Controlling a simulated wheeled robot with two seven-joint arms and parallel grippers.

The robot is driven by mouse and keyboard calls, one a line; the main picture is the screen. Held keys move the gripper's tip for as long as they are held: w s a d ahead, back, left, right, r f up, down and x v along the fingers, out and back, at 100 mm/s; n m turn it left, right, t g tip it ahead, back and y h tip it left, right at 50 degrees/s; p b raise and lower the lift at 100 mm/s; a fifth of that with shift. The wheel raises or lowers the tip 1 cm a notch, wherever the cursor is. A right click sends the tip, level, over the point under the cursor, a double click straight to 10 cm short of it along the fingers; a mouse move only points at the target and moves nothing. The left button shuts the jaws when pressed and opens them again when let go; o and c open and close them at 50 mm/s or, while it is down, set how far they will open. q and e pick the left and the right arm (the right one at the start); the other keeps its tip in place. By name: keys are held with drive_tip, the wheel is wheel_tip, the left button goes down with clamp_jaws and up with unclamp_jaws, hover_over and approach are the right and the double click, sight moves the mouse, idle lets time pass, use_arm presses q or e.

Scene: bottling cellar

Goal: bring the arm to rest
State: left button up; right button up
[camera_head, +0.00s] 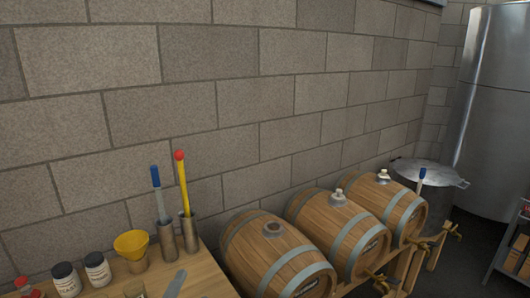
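Neither of my arms nor either gripper shows in the head view. The view holds a block wall (180,105), the end of a wooden bench (205,275) at the lower left and wooden barrels on the right. Whether my grippers are open or shut, or hold anything, is not shown.
On the bench stand a yellow funnel (131,244), dark-lidded jars (97,268) and metal holders (190,236) with blue- and red-tipped tools. Barrels (278,262) lie on a wooden rack. A steel pot (428,174) and a tall tank (495,110) stand at the back right.

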use_arm(q)
drive_tip(key=s+a+f+n+g+y, duration=0.3)
drive_tip(key=a+f+n+g, duration=0.25)
drive_tip(key=f, duration=0.45)
drive_tip(key=s+a+f+n+g, duration=0.3)
drive_tip(key=s+f+n+g, duration=0.6)
drive_tip(key=s+f, duration=0.8)
wheel_tip(320, 180, down, 30)
drive_tip(key=s+m+g, duration=0.1)
drive_tip(key=s+g, duration=0.2)
drive_tip(key=s+a+f, duration=0.3)
drive_tip(key=s+f, duration=1.5)
drive_tip(key=shift+s+f+g, duration=0.15)
drive_tip(key=shift+f+g, duration=0.2)
